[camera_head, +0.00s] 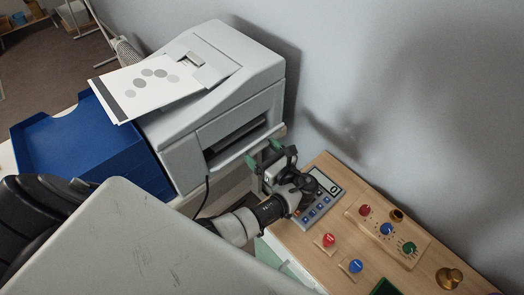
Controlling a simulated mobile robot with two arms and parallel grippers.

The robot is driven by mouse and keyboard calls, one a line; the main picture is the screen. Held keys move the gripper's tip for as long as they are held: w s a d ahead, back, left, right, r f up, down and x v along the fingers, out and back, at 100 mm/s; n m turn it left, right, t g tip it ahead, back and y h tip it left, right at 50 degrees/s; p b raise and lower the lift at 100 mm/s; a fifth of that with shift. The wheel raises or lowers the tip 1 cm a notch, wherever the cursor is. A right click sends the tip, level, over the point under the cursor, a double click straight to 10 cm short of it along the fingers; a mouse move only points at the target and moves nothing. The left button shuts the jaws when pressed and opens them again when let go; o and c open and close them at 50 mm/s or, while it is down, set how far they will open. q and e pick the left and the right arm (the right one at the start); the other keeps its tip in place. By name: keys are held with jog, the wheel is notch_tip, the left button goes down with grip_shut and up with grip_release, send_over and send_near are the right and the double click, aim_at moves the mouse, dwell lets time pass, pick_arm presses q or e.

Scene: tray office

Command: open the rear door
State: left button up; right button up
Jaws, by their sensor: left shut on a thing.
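The grey printer (205,110) stands on the left, with a printed sheet (148,84) on top. On its side facing the wooden desk, a dark opening (238,146) shows, with a pale panel, which looks like the rear door (229,159), at its lower edge. The panel appears folded out at least partway. Two green tabs (250,161) are at its outer edge. My left gripper (277,155) is at these tabs, shut on what looks like the door's edge. The exact contact is too small to tell. My right gripper is not in view.
A blue tray (80,150) sits left of the printer. Below the left gripper, a calculator-like keypad (318,198) lies on the wooden desk (310,265). Coloured buttons and a knob panel (385,228) are to its right. A grey wall (400,80) stands behind.

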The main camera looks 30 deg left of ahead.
pick_arm(q)
jog(key=shift+s+f, duration=0.15)
jog(key=shift+f, duration=0.2)
jog(key=o, duration=0.9)
jog(key=shift+o, duration=1)
jog(key=shift+a, duration=0.1)
jog(key=shift+w+a, duration=0.1)
jog(key=shift+w, duration=0.1)
jog(key=shift+r, duration=0.1)
jog(key=b+v, duration=0.1)
jog(key=v, duration=0.9)
jog(key=shift+s+d+b, duration=0.2)
jog(key=shift+d+b, duration=0.1)
jog(key=shift+d, duration=0.05)
